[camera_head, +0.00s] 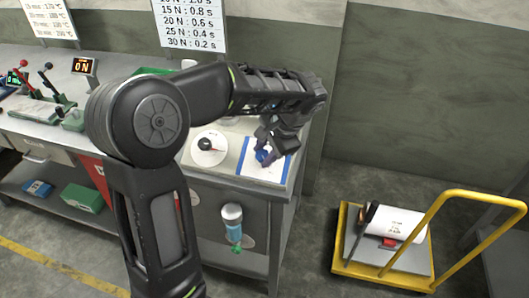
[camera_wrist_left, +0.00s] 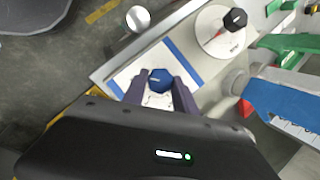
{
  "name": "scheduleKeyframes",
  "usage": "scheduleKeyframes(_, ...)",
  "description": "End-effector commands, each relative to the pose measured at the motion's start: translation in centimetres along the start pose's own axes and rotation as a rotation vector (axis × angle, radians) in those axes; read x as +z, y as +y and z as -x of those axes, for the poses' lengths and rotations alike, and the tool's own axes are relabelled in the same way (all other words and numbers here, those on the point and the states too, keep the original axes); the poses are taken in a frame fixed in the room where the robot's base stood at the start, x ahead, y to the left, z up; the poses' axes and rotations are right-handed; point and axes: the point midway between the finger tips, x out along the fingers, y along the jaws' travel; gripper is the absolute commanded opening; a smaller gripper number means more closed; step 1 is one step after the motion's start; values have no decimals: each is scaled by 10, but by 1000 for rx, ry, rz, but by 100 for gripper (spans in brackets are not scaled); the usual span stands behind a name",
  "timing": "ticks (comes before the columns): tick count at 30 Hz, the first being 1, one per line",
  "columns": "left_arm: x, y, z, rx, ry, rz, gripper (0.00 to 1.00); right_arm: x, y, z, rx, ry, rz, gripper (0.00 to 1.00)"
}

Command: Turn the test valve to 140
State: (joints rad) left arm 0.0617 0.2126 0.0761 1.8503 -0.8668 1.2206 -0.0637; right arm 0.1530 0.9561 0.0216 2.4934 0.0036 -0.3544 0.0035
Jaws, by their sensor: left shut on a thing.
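A white round dial (camera_head: 209,149) with a black knob and a dark pointer sits on the bench top. In the left wrist view the dial (camera_wrist_left: 213,42) shows a red mark and its black knob (camera_wrist_left: 235,19). I cannot read its scale or tell for sure that it is the test valve. My left gripper (camera_head: 264,155) points down right of the dial, shut on a blue faceted piece (camera_wrist_left: 160,79) over a white sheet with blue edges (camera_wrist_left: 187,58). The fingers stand on either side of the piece and partly hide it. My right gripper is out of view.
A bottle with a whitish cap (camera_head: 232,213) is at the bench front. Levers (camera_head: 52,84) and an orange-lit display (camera_head: 84,66) stand at the bench's left. A yellow-framed trolley (camera_head: 386,271) stands on the floor right of the bench. My left arm hides part of the bench.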

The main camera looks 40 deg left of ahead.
Motion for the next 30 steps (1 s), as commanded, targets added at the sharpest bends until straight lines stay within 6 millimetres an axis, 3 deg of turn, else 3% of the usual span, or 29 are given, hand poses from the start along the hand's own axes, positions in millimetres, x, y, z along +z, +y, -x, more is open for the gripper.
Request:
scheduleKeyframes(1, 0, 0, 0, -1, -1, -2, 0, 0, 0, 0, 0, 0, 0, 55)
scheduleKeyframes(2, 0, 0, 0, -1, -1, -2, 35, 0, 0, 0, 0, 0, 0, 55)
scheduleKeyframes(9, 0, 0, 0, 0, -1, -1, 55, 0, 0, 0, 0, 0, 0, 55)
scheduleKeyframes(20, 0, 0, 5, 0, 1, 0, 55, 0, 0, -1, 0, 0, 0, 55)
scheduleKeyframes(30, -1, 0, 54, -1, 3, 0, 55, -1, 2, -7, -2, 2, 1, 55)
